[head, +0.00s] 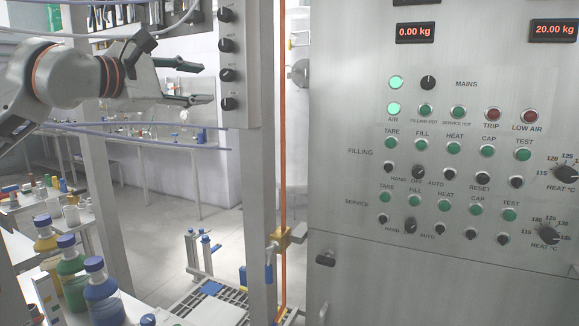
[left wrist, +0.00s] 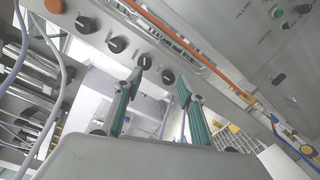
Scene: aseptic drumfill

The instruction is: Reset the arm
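My left gripper (head: 210,84) is raised at the upper left of the head view, its arm coming in from the left edge. Its two fingers are spread apart with nothing between them. In the left wrist view the green-lined fingers (left wrist: 162,85) also stand apart and empty. The fingertips appear close to a grey box with a column of black knobs (head: 227,75); I cannot tell whether they touch it. In the left wrist view the knobs (left wrist: 117,44) lie beyond the fingertips. My right gripper is not in view.
A steel control panel (head: 450,240) with lamps, knobs and weight displays fills the right. An upright post (head: 262,170) and an orange tube (head: 283,120) stand left of it. Yellow, green and blue bottles (head: 103,295) stand on a table at lower left.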

